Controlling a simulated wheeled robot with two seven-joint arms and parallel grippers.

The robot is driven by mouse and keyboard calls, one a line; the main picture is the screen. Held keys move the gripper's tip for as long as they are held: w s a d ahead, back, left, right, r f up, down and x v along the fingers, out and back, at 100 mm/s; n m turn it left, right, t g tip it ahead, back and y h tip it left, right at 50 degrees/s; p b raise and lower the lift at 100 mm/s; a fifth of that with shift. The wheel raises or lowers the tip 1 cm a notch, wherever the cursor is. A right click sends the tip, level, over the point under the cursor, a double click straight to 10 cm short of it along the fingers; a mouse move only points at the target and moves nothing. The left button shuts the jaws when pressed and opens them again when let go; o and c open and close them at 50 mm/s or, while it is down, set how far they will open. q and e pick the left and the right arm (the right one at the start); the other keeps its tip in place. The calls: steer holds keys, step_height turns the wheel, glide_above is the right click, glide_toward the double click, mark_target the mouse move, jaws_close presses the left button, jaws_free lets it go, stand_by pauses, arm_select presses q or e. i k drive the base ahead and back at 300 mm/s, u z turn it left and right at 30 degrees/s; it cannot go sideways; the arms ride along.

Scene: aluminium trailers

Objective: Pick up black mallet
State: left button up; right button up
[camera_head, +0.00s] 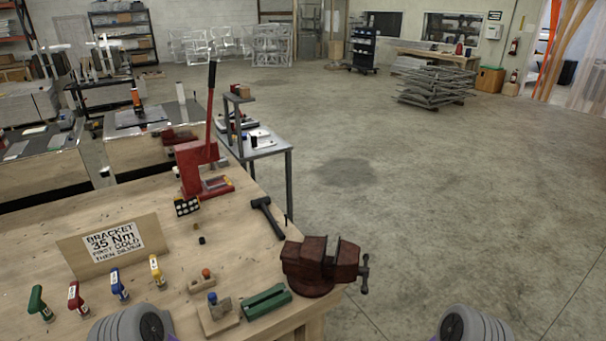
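The black mallet (268,218) lies on the wooden workbench (150,232) near its right edge. Its head is at the far end, and its handle points toward the red vise. It lies flat, apart from the vise, with nothing on top of it. Parts of my two arms show at the bottom edge, one left of centre over the bench's near edge and one further right over the floor. Both are well short of the mallet. My grippers themselves are not in the picture.
A dark red vise (318,262) stands at the bench corner close to the handle. A red arbor press (198,166) stands behind. A sign (114,244), several colored-handled tools, a green block (266,301) and small wooden blocks occupy the near bench. Open floor lies right.

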mark_target(263, 202)
steer(key=z, duration=0.95)
steer(key=k, duration=1.25)
steer(key=z, duration=0.95)
steer(key=i, duration=0.9)
steer(key=u, duration=0.3)
steer(key=i, duration=2.05)
steer(key=u, duration=0.6)
steer(key=i, duration=2.25)
steer(key=u, duration=1.15)
steer(key=i, duration=1.55)
steer(key=u, duration=2.6)
steer(key=i, duration=1.45)
steer(key=u, duration=0.65)
